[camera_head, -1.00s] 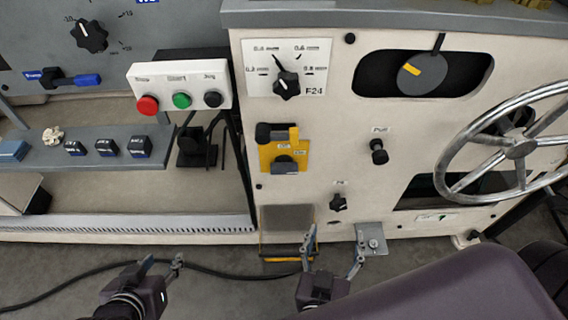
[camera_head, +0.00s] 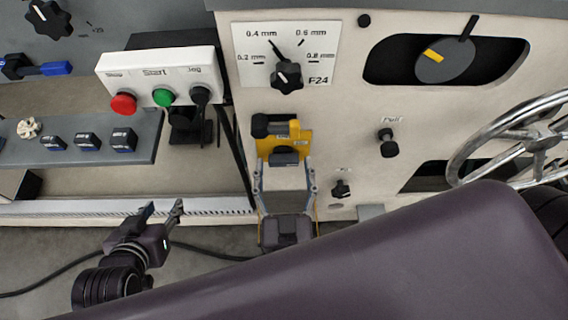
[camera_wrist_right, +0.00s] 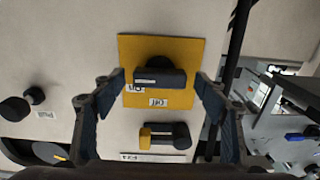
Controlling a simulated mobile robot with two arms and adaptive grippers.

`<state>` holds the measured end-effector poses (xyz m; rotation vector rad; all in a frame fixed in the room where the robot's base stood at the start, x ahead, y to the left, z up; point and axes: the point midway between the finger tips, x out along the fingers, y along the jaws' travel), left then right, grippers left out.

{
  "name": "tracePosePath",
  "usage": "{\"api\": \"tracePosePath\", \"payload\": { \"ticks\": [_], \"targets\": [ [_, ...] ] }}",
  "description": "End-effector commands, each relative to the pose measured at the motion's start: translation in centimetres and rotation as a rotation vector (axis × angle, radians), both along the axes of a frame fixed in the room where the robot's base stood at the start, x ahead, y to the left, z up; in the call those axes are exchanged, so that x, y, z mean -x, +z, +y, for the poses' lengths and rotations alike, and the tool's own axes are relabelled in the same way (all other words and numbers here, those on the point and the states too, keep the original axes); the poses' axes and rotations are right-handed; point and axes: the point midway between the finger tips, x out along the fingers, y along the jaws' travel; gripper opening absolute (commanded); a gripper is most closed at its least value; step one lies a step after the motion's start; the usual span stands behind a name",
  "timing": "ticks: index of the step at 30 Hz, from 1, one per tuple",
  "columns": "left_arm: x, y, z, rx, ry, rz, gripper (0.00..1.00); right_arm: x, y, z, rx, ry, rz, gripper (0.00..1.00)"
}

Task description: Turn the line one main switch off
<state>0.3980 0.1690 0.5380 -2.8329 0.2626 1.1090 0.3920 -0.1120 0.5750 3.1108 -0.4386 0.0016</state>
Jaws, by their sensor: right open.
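The main switch is a black knob (camera_head: 284,158) on a yellow plate (camera_head: 304,143) on the cream machine panel. In the right wrist view the knob (camera_wrist_right: 160,77) shows a horizontal bar, and the yellow plate (camera_wrist_right: 135,48) carries small ON and OFF labels. My right gripper (camera_head: 284,168) is open just in front of the plate's lower part. In the wrist view its open fingers (camera_wrist_right: 160,82) stand on either side of the knob, with visible gaps. My left gripper (camera_head: 163,211) is open and empty, low at the left, away from the panel.
A black-and-yellow part (camera_head: 272,127) sits at the plate's top. A gauge dial (camera_head: 287,76) is above, a button box (camera_head: 160,72) upper left, and a small black knob (camera_head: 341,189) lower right. A handwheel (camera_head: 520,140) is at the right.

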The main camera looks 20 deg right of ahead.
Motion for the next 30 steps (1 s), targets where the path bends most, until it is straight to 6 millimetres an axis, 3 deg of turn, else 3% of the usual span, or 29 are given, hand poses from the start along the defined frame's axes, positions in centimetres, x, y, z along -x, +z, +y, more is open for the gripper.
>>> {"api": "tracePosePath", "payload": {
  "ticks": [10, 21, 30],
  "targets": [
    [0.15, -0.14, 0.07, -0.002, 0.001, 0.008, 0.4, -0.49, -0.03, -0.16, 0.001, 0.0, 0.001, 0.66],
    [0.14, -0.12, 0.07, -0.002, 0.001, 0.007, 0.4, -0.46, -0.03, -0.16, 0.001, 0.0, 0.001, 0.25],
    [-0.21, 0.11, -0.02, 0.003, 0.0, -0.013, 0.4, -0.45, -0.08, -0.14, 0.034, 0.001, 0.011, 0.25]
  ]
}}
